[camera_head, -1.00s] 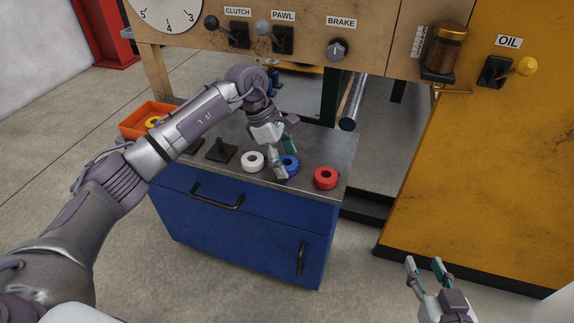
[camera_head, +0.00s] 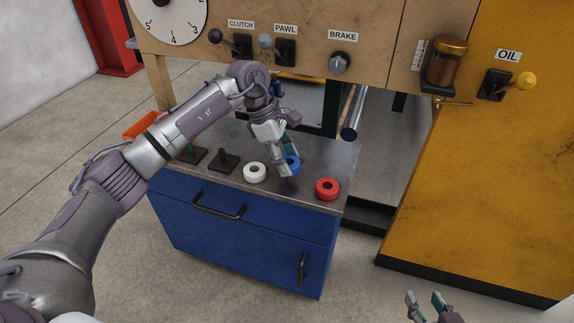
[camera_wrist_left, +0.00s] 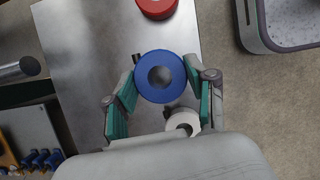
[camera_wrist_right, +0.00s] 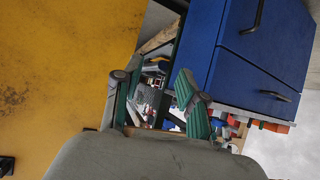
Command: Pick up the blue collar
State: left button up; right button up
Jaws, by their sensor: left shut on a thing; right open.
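The blue collar (camera_head: 292,163) is a ring on the metal top of the blue cabinet, between the white and the red collar. My left gripper (camera_head: 287,166) is shut on it. In the left wrist view the blue collar (camera_wrist_left: 160,76) sits between the two fingertips, its hole facing the camera. I cannot tell whether it is clear of the metal top. My right gripper (camera_head: 424,300) is open and empty at the bottom of the head view, away from the cabinet. It also shows in the right wrist view (camera_wrist_right: 152,78).
A white collar (camera_head: 255,172) and a red collar (camera_head: 327,188) lie on the cabinet top (camera_head: 345,160) to either side. A black post on a base (camera_head: 223,160) stands further left, and an orange bin (camera_head: 146,124) is at the far left. A panel with levers rises behind.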

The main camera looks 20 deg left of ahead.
pick_arm(q)
jog(key=s+d+r+p, duration=0.2)
jog(key=s+d+r, duration=0.5)
jog(key=s+d, duration=0.1)
jog(key=shift+s+r, duration=0.2)
jog(key=shift+s, duration=0.05)
pick_arm(e)
jog(key=s+d+f+g+h, duration=0.1)
jog(key=s+d+f+g, duration=0.2)
jog(key=s, duration=0.6)
notch_tip(320, 180, down, 2)
jog(key=g, duration=0.3)
jog(key=shift+f+h, duration=0.15)
jog(key=shift+h, duration=0.15)
jog(key=shift+w+d, duration=0.1)
